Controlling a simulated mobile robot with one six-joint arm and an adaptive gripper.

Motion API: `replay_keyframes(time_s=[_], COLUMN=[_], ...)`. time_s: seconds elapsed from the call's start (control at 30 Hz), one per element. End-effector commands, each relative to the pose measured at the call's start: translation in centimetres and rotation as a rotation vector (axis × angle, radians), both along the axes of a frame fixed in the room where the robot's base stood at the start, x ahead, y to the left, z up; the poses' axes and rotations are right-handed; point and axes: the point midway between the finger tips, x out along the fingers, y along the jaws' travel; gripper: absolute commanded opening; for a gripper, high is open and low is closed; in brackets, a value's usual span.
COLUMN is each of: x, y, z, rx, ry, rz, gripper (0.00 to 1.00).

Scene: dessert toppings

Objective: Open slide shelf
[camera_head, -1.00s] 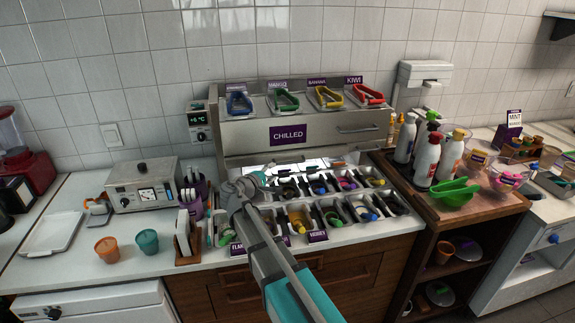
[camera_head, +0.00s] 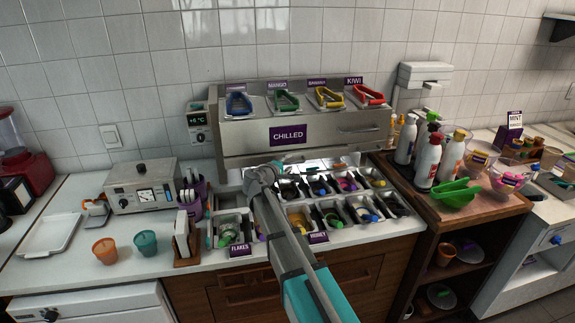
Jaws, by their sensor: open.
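The steel unit labelled CHILLED (camera_head: 240,138) stands at the back of the counter, with a horizontal handle (camera_head: 358,129) at the right of its front. The front panel looks closed. A bright gap shows below it, above the topping trays. I cannot tell for sure which part is the slide shelf. My arm reaches up from the bottom, and my gripper (camera_head: 274,167) is at its far end, below the CHILLED label and left of the handle. It is open and holds nothing that I can see. My wrist hides most of its fingers.
Several topping trays (camera_head: 320,207) with scoops lie below the gripper. Bottles (camera_head: 427,160) stand close on the right. Orange (camera_head: 105,251) and teal cups (camera_head: 146,243) stand left. Brown drawers (camera_head: 235,293) are below.

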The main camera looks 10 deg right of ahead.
Motion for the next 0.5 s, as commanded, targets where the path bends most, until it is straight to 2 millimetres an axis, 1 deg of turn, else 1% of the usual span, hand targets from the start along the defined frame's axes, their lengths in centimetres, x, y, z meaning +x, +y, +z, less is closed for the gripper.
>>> replay_keyframes(time_s=[0.13, 0.17, 0.2, 0.27, 0.4, 0.5], x=[-0.01, -0.01, -0.01, -0.01, -0.02, -0.02], y=[0.01, 0.01, 0.01, 0.01, 0.02, 0.02], z=[0.00, 0.00, 0.00, 0.00, 0.00, 0.00], rx=[0.000, 0.000, 0.000, 0.000, 0.000, 0.000], ry=[0.000, 0.000, 0.000, 0.000, 0.000, 0.000], rz=[0.000, 0.000, 0.000, 0.000, 0.000, 0.000], gripper=[0.50, 0.46, 0.38, 0.27, 0.01, 0.00])
